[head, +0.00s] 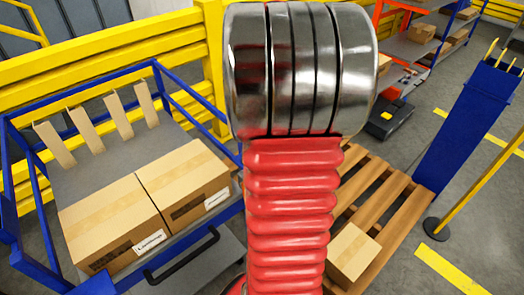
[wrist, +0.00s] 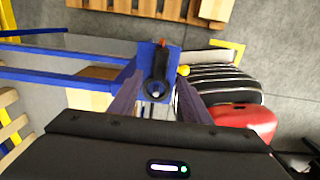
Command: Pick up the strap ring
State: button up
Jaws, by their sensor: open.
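My gripper (wrist: 157,72) is open in the wrist view, its two dark fingers apart. A dark elongated thing (wrist: 160,66) with an orange tip and a small pale round spot shows between the fingers, against a blue plate (wrist: 146,49) on a blue frame. I cannot tell whether this dark thing is the strap ring, or whether the fingers touch it. I cannot make out the strap ring in the head view, where my gripper is not seen.
In the head view, a blue cart (head: 110,86) at left holds two cardboard boxes (head: 115,223). A wooden pallet (head: 392,205) with a small box (head: 353,254) lies right of centre. A blue post (head: 470,125) stands at right. Yellow barriers (head: 110,60) run behind.

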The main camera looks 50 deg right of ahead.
notch_tip(320, 180, down, 4)
jog(key=shift+w+f, duration=0.1)
jog(key=shift+c, duration=0.2)
dwell(0.4)
grip_shut()
dwell(0.4)
